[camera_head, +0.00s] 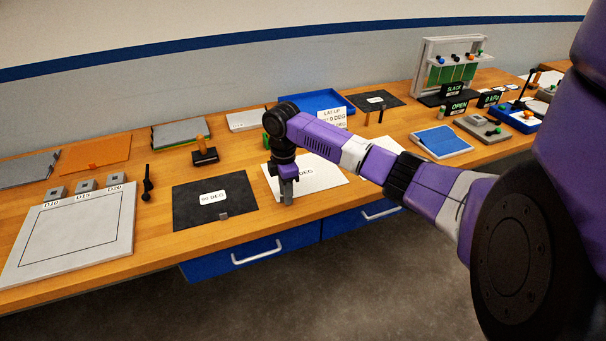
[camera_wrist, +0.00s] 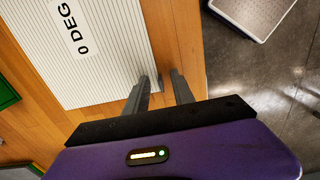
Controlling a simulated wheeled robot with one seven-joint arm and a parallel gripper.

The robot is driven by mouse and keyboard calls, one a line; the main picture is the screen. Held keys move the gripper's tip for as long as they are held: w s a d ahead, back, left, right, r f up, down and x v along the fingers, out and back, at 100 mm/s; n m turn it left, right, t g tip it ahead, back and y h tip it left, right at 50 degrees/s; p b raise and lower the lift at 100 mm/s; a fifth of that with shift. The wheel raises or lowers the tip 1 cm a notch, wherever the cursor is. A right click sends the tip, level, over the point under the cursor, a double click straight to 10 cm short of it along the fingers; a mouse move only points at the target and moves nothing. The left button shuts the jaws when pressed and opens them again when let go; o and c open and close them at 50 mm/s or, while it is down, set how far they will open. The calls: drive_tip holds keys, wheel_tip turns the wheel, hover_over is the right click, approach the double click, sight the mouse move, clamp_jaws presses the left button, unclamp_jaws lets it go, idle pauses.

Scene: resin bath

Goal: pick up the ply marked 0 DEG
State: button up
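The ply marked 0 DEG is a white, finely ribbed sheet with a white label; it lies flat on the wooden bench in the wrist view (camera_wrist: 105,75). In the head view the white ply (camera_head: 325,186) is partly covered by my arm, and only "DEG" of its label shows. My gripper (camera_head: 287,197) points down at the ply's near left part. In the wrist view my gripper's two fingers (camera_wrist: 161,76) are apart, on either side of the ply's edge, with nothing seen held between them. Whether the fingertips touch the bench is unclear.
A black ply marked 90 DEG (camera_head: 214,207) lies to the left. A grey framed board (camera_head: 70,267) is farther left. A blue tray (camera_head: 309,98) and a white lay-up card (camera_head: 332,118) stand behind. Blue drawers (camera_head: 251,258) are below the bench's front edge.

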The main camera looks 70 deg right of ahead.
clamp_jaws()
drive_tip(key=shift+r, duration=0.1)
